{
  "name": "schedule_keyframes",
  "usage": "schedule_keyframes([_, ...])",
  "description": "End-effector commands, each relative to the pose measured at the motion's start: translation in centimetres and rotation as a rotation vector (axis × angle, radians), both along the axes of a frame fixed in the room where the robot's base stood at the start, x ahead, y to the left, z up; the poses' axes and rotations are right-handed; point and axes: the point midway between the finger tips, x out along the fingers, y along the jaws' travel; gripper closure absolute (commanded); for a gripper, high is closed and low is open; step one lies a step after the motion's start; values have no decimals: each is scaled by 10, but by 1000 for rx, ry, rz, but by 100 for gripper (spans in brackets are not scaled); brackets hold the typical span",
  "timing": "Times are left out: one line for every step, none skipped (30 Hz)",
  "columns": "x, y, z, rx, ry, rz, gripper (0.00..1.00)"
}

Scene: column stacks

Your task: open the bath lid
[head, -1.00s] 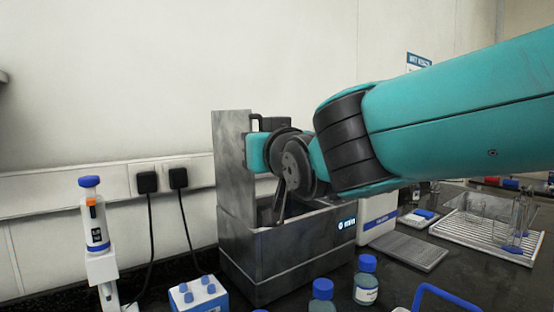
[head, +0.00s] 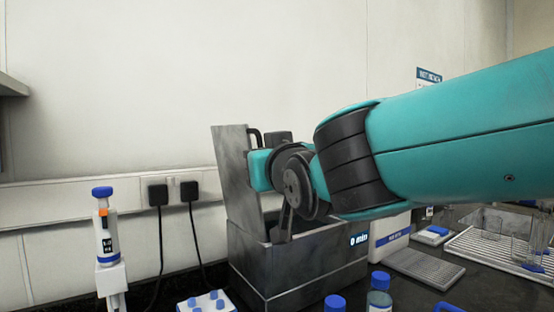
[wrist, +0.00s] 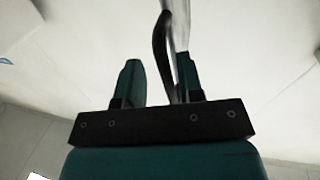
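The bath (head: 300,264) is a grey metal box on the dark bench, with a small "0 min" display at its front right. Its lid (head: 234,170) stands raised at the back left, leaning a little backward past upright. The lid's dark handle (head: 254,137) sticks out near its top. My gripper (wrist: 158,66) is open by the lid; in the wrist view the curved dark handle (wrist: 161,40) passes between its fingers, closer to the right one, with a clear gap to the left finger. The lid's edge (wrist: 181,24) shows beside it. My wrist hides the fingertips in the head view.
A blue-topped rack (head: 207,303) and blue-capped bottles (head: 379,290) stand in front. A wire rack with glassware (head: 500,245) is at the right. The wall with sockets (head: 173,190) is close behind.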

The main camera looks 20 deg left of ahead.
Motion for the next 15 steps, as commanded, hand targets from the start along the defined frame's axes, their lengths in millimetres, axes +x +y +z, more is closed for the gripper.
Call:
schedule_keyframes([0, 0, 0, 1, -1, 0, 66])
schedule_keyframes([0, 0, 0, 1, 0, 0, 66])
schedule_keyframes([0, 0, 1, 1, 0, 0, 66])
schedule_keyframes([0, 0, 1, 2, -1, 0, 66])
schedule_keyframes([-1, -1, 1, 2, -1, 0, 66])
schedule_keyframes([-3, -2, 1, 2, -1, 0, 66])
schedule_keyframes([-5, -3, 1, 3, -2, 1, 66])
schedule_keyframes([-8, -5, 0, 3, -2, 1, 66])
schedule_keyframes([-12, -8, 0, 3, -2, 1, 66])
schedule_keyframes([-16, -11, -1, 2, -2, 2, 66])
schedule_keyframes([-21, -15, -1, 3, -2, 3, 66])
schedule_keyframes([-27, -20, -2, 3, -2, 3, 66])
schedule_keyframes([-33, -24, -2, 3, -2, 3, 66])
schedule_keyframes([-39, -29, -2, 4, -3, 4, 66])
schedule_keyframes([-48, -36, -3, 4, -2, 4, 66])
